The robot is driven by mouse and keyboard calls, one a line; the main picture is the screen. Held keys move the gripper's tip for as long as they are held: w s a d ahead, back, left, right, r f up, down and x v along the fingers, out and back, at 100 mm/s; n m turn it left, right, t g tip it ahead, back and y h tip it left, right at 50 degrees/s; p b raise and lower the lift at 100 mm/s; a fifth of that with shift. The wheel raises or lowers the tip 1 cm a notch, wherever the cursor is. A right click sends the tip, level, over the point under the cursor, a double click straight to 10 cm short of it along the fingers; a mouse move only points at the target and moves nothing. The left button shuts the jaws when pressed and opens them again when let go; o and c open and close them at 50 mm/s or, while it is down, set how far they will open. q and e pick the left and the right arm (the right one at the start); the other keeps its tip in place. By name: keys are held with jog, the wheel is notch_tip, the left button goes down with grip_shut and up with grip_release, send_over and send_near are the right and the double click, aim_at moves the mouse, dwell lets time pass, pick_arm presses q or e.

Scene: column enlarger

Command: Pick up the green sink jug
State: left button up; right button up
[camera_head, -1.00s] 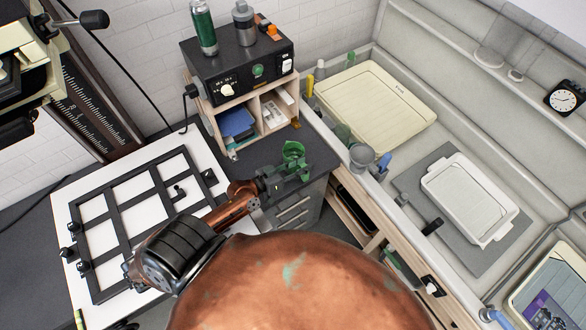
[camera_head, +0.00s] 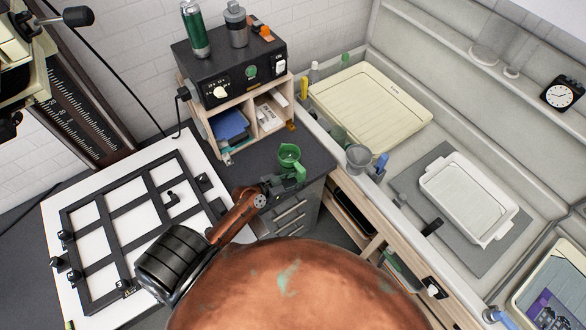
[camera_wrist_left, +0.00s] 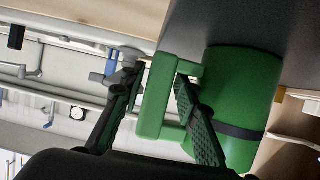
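The green sink jug (camera_head: 288,155) stands upright on the dark counter in front of the wooden shelf unit, its handle toward my left arm. My left gripper (camera_head: 281,183) is at the handle side of the jug. In the left wrist view the jug (camera_wrist_left: 245,95) fills the right half, and its handle (camera_wrist_left: 154,97) lies between the two spread fingers of my left gripper (camera_wrist_left: 160,85). One finger is outside the handle, the other between handle and body. The fingers look open, with a gap to the handle. My right gripper is not in view.
A black control box (camera_head: 233,67) with bottles on top sits on the wooden shelf unit (camera_head: 213,137). A white board with a black frame (camera_head: 113,205) lies left of my arm. The sink, with a cream tray (camera_head: 370,108) and a grey cup (camera_head: 359,158), is to the right.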

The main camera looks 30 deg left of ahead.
pick_arm(q)
jog(key=shift+w+d+f, duration=0.15)
jog(key=shift+w, duration=0.2)
jog(key=shift+s, duration=0.1)
grip_shut()
dwell(0.4)
